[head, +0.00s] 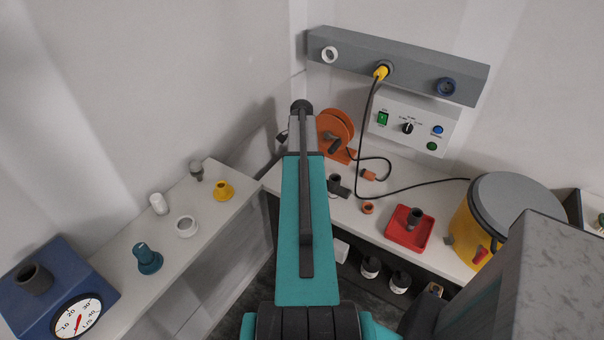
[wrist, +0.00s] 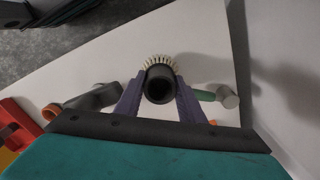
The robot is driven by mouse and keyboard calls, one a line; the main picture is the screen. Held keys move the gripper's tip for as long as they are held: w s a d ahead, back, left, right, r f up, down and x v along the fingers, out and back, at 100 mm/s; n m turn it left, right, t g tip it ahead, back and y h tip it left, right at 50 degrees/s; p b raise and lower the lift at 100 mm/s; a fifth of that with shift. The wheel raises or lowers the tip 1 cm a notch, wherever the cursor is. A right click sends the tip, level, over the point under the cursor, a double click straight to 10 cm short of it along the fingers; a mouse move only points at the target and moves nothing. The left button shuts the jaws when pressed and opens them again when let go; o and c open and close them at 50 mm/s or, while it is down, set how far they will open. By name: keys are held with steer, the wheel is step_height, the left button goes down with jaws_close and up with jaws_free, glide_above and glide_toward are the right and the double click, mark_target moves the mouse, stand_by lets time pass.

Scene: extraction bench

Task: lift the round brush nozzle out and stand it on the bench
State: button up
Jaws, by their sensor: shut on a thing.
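The round brush nozzle (wrist: 160,84) is a dark, open-topped tube with a fringe of pale bristles. My gripper (wrist: 161,92) is shut on it, with one purple finger on each side. The nozzle looks upright, and white bench surface (wrist: 120,58) shows around it. A broad shadow falls on the bench to its right. I cannot tell how high the nozzle is above the bench. In the head view my teal arm hides the gripper and the brush nozzle; the right-hand bench (head: 335,208) shows there beside the arm.
In the wrist view a grey nozzle (wrist: 92,98) lies left and a green-handled thing with a grey end (wrist: 226,96) right. In the head view are an orange reel (head: 335,130), a red tray (head: 402,240), a yellow drum (head: 470,232) and a left bench (head: 190,265) with several fittings.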

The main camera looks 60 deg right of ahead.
steer(key=shift+r+p, duration=1.35)
steer(key=shift+r, duration=1.15)
stand_by(0.6)
